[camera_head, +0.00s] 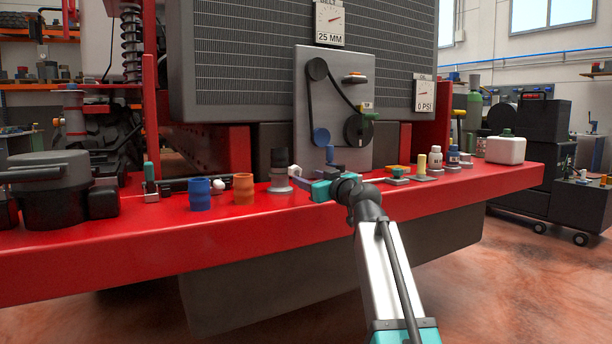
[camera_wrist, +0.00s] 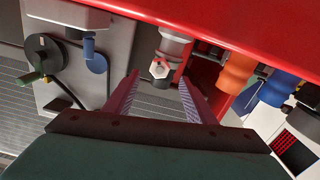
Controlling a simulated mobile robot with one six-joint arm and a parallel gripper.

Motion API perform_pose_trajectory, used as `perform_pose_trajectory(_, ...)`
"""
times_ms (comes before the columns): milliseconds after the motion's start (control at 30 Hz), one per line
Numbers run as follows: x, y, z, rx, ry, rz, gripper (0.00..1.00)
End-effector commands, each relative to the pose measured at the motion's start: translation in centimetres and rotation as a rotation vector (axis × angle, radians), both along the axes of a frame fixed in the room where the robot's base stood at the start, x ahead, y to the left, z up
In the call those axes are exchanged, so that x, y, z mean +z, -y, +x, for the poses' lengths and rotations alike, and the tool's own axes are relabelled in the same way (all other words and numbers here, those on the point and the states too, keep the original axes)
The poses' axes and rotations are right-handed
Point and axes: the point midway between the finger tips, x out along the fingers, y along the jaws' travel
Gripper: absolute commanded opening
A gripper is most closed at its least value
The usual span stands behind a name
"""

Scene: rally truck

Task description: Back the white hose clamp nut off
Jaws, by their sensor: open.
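The white hose clamp nut (camera_wrist: 160,69) shows in the wrist view as a pale hex nut with a dark centre. It sits on the side of a grey fitting (camera_wrist: 175,47). In the head view this fitting (camera_head: 280,172), with its dark upper part, stands upright on the red bumper, and the nut is mostly hidden by my gripper. My gripper (camera_wrist: 160,78) is open, its two purple fingers apart and empty, with the nut seen between the tips. I cannot tell how much depth separates them. In the head view my gripper (camera_head: 300,179) is just right of the fitting.
An orange hose piece (camera_head: 244,188) and a blue one (camera_head: 200,194) stand left of the fitting on the red bumper (camera_head: 240,229). The grey belt panel (camera_head: 335,85) rises behind my gripper. Several small bottles and a white jug (camera_head: 505,149) stand to the right.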

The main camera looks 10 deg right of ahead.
Motion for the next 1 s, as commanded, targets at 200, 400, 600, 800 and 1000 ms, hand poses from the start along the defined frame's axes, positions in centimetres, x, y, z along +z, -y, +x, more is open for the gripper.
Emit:
perform_pose_trajectory(200,0.1,0.7,-2.3,-0.001,0.001,0.001,0.50)
perform_pose_trajectory(400,0.1,1.3,-4.0,-0.001,0.001,-0.001,0.50)
perform_pose_trajectory(600,0.1,1.6,-5.1,0.000,0.001,0.000,0.50)
perform_pose_trajectory(800,0.1,1.7,-5.4,0.000,0.002,0.001,0.50)
perform_pose_trajectory(1000,0.1,1.7,-5.4,0.000,0.001,0.000,0.50)
